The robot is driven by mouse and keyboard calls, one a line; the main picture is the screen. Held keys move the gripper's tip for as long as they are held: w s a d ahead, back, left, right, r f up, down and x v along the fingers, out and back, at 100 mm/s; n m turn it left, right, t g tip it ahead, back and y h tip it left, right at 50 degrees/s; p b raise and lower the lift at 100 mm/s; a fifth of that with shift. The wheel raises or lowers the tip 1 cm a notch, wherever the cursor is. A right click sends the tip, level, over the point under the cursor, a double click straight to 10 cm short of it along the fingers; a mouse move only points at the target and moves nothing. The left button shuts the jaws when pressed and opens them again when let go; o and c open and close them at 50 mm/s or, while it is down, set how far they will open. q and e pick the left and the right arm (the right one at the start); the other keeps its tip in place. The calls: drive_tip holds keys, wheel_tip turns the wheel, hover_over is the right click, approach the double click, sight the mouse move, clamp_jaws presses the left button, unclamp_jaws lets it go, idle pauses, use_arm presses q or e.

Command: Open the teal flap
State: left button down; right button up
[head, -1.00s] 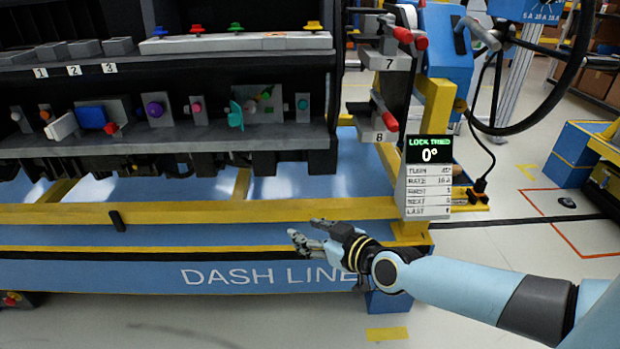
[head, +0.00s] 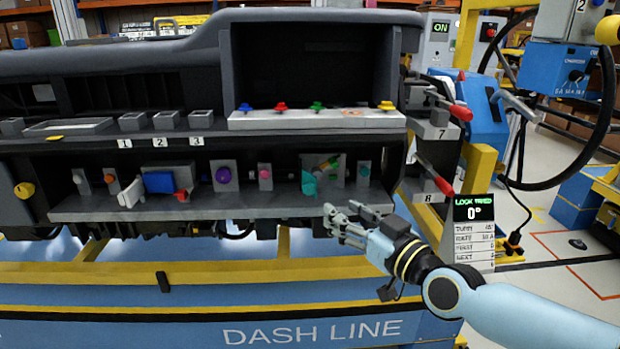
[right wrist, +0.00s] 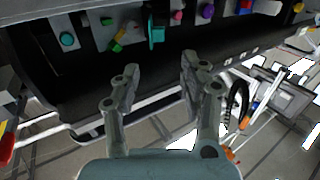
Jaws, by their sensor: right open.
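The teal flap (head: 309,183) is on a grey plate on the dashboard module's lower shelf, right of centre in the head view. It stands out from the plate at an angle. In the right wrist view the teal flap (right wrist: 157,28) shows at the top, edge-on, beyond the fingers. My right gripper (head: 347,218) is open and empty, just below and right of the flap at the shelf's front edge. Its two fingers (right wrist: 155,85) are apart in the wrist view, with a clear gap to the flap. My left gripper is not in view.
Beside the flap are a green and orange part (head: 329,163), a teal knob (head: 364,170), a pink knob (head: 265,170) and a purple knob (head: 223,174). The shelf lip (head: 230,207) runs below them. Red-handled clamps (head: 443,186) stand at the right.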

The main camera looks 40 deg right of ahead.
sight(311, 186)
drive_tip(key=w+b, duration=0.1)
drive_tip(key=w, duration=0.4)
drive_tip(key=w+b, duration=0.1)
drive_tip(key=w, duration=0.3)
drive_tip(key=shift+w+d+r, duration=0.15)
drive_tip(key=shift+w+d, duration=0.05)
drive_tip(key=shift+w, duration=0.6)
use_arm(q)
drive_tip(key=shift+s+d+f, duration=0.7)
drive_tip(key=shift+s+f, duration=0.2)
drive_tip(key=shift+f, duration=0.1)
use_arm(e)
drive_tip(key=shift+r, duration=0.1)
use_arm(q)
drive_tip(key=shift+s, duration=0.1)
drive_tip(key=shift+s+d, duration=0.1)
use_arm(e)
clamp_jaws()
